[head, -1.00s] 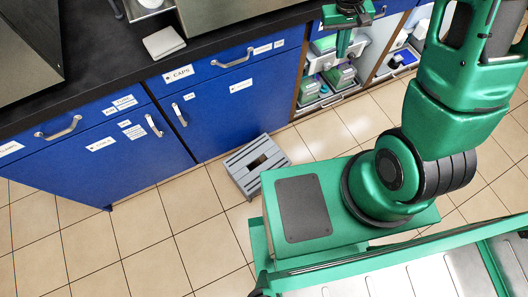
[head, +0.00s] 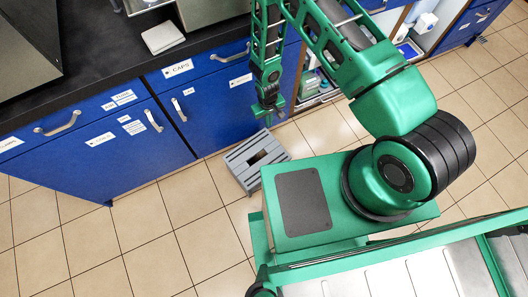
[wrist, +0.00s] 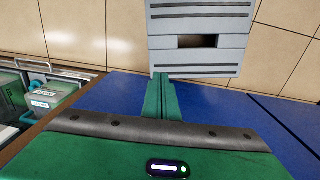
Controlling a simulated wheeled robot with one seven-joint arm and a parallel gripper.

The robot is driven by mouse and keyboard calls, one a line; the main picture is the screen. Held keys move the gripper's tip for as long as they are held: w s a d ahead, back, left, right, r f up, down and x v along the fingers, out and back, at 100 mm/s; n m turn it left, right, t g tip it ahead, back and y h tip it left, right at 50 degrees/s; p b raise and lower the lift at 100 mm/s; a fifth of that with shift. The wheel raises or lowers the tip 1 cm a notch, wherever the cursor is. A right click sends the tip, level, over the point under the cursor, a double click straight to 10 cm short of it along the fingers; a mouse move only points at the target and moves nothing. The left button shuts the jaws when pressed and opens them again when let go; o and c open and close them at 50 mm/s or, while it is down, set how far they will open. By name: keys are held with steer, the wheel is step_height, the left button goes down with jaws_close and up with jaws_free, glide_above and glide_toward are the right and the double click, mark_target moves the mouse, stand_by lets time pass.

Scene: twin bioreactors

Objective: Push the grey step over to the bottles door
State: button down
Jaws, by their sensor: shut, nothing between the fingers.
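The grey step (head: 245,170), slatted with a dark slot in its top, stands on the tiled floor in front of the blue cabinets. It fills the upper right of the wrist view (wrist: 200,62). My gripper (head: 269,122) is low by the step's cabinet-side edge. In the wrist view its fingers (wrist: 163,76) are together with nothing between them, their tips at the step's near edge. I cannot tell whether they touch it. Two blue doors show, one at left (head: 90,168) and one behind the step (head: 205,125). I cannot read a bottles label on either.
The black countertop (head: 95,75) runs above the cabinets. Open shelves with containers (head: 308,82) are to the right of the blue doors. Tiled floor (head: 140,225) is clear to the left of the step. My green base is close on the step's right.

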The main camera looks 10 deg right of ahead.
mark_target(257, 164)
steer(key=s+a+f, duration=0.1)
steer(key=s+f, duration=0.2)
steer(key=f, duration=0.6)
steer(key=s+a+f, duration=0.2)
steer(key=s+f, duration=0.1)
steer(key=f, duration=0.7)
steer(key=shift+n, duration=0.3)
steer(key=shift+s+a, duration=0.1)
steer(key=shift+a, duration=0.05)
